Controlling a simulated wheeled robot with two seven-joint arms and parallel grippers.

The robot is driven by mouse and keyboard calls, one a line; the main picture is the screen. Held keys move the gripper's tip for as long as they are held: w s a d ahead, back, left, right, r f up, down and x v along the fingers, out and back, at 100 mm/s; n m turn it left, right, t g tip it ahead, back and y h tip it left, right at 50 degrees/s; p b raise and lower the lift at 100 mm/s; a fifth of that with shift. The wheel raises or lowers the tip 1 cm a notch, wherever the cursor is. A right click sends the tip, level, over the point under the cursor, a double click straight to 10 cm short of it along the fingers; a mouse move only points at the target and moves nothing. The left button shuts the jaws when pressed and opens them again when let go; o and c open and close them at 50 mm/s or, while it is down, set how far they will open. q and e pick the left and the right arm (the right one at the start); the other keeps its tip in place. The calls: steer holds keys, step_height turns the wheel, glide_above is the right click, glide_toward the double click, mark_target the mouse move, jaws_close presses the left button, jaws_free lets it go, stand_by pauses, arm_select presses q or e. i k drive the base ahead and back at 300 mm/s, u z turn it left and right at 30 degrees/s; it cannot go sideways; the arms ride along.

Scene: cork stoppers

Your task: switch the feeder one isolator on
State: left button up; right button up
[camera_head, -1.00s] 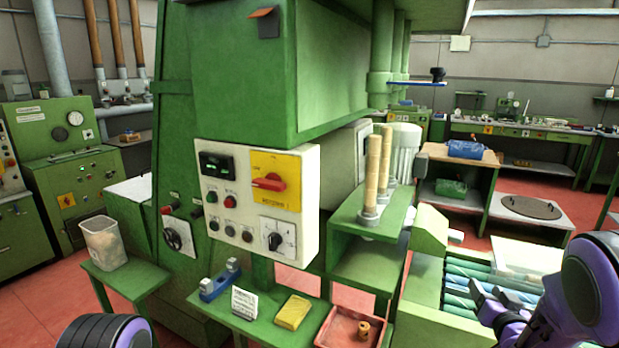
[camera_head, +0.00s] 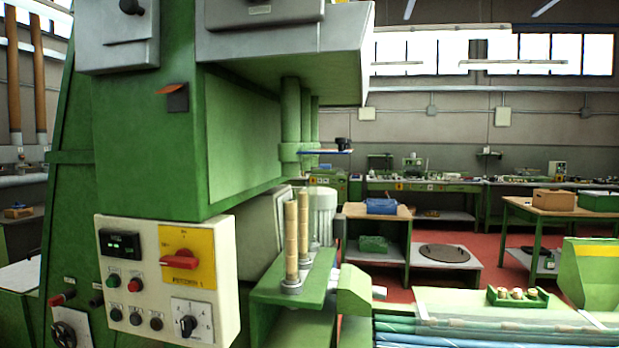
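The isolator is a red rotary handle (camera_head: 180,259) on a yellow plate (camera_head: 202,244), set in the upper right of a white control panel (camera_head: 150,288) on the green machine. The handle lies roughly level across the plate. The small print under it is hard to read but looks like "FEEDER 1". Neither of my grippers shows in the head view, and nothing touches the handle.
The panel also has a dark display (camera_head: 120,243), several buttons and a black knob (camera_head: 187,325). A green shelf with cork columns (camera_head: 291,240) stands to its right. Further right is a green feeder with blue tubes (camera_head: 480,338) and a small tray of corks (camera_head: 517,297).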

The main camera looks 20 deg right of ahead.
mark_target(183, 258)
steer(key=k, duration=1.3)
steer(key=z, duration=0.65)
steer(key=i, duration=1.55)
steer(key=u, duration=0.25)
